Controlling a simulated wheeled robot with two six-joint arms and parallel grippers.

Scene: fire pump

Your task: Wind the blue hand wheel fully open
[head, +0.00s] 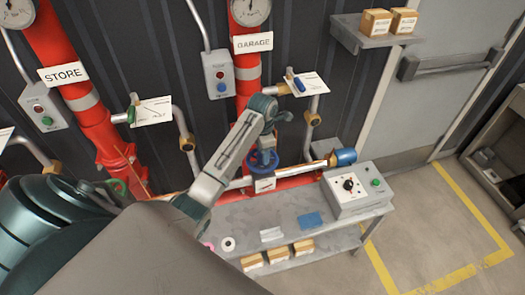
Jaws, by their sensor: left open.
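The blue hand wheel (262,163) sits on the pipework below the GARAGE riser, near the middle of the head view. My left arm reaches up from the lower left and bends over at the wrist. My left gripper (266,146) points down at the wheel and overlaps its upper part. It is open; the fingers are small here, and I cannot tell whether they touch the rim. The wheel's upper part is partly hidden by the gripper. My right gripper is not in view.
Red risers marked STORE (62,73) and GARAGE (253,42) stand against the dark wall. A bench (237,228) below holds a control box (357,190) at its right. A shelf (372,36) with two cartons hangs upper right. Yellow-lined floor (440,230) at right is clear.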

